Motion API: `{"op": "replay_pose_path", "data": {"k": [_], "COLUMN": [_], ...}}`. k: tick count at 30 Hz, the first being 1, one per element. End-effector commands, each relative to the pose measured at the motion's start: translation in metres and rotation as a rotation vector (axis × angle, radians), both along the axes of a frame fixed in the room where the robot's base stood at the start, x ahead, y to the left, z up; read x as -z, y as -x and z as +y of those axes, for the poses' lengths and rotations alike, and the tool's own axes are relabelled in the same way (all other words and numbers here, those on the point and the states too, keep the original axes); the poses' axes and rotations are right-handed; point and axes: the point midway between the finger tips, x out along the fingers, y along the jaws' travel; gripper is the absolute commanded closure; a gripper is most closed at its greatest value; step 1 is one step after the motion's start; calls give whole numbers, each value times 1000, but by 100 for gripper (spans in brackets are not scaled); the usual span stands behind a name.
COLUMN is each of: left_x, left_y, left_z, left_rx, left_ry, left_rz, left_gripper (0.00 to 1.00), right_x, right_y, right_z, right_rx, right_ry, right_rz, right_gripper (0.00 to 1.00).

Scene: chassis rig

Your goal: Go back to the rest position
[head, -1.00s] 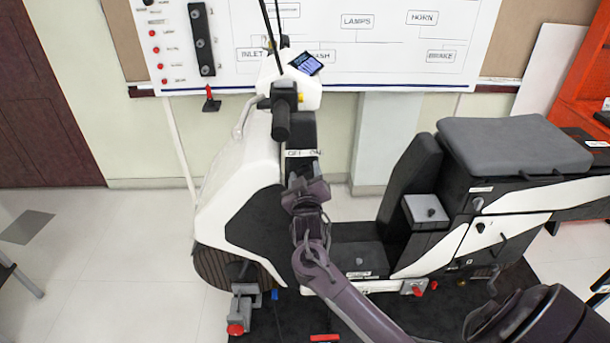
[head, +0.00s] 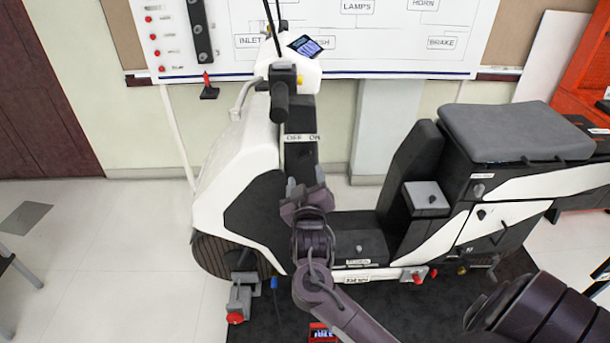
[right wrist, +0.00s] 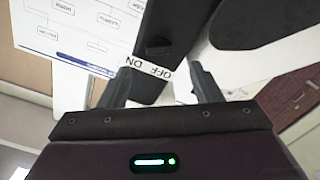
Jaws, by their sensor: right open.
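My right gripper (head: 306,188) is in front of the scooter's front column in the head view, below the OFF/ON label (head: 302,138). In the right wrist view its two fingers (right wrist: 160,88) are apart with nothing between them, and the OFF/ON label (right wrist: 146,68) shows just beyond their tips. The white and black scooter (head: 235,170) stands upright on a dark mat. My left gripper is not in the head view.
A whiteboard (head: 370,45) with labelled boxes hangs on the wall behind. The scooter's grey seat (head: 515,130) is at right. A red-knobbed clamp (head: 240,298) stands by the front wheel. The floor (head: 110,250) at left is mostly clear.

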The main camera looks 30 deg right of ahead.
Motion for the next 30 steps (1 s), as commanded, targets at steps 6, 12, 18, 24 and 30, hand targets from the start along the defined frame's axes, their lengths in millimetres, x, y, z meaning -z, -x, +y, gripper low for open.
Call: {"op": "replay_pose_path", "data": {"k": [6,12,18,24,30], "left_x": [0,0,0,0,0], "left_y": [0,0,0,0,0], "left_z": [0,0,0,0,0], "left_rx": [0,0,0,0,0], "left_ry": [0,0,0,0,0], "left_rz": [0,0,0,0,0], "left_gripper": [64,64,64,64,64], "right_x": [0,0,28,155,299], "right_y": [0,0,-3,3,53], "right_z": [0,0,4,24,47], "right_rx": [0,0,-21,-111,-198], "right_ry": [0,0,-6,-49,-142], "right_rz": [-1,-1,49,267,523], "right_gripper": [42,42,42,42,42]}}
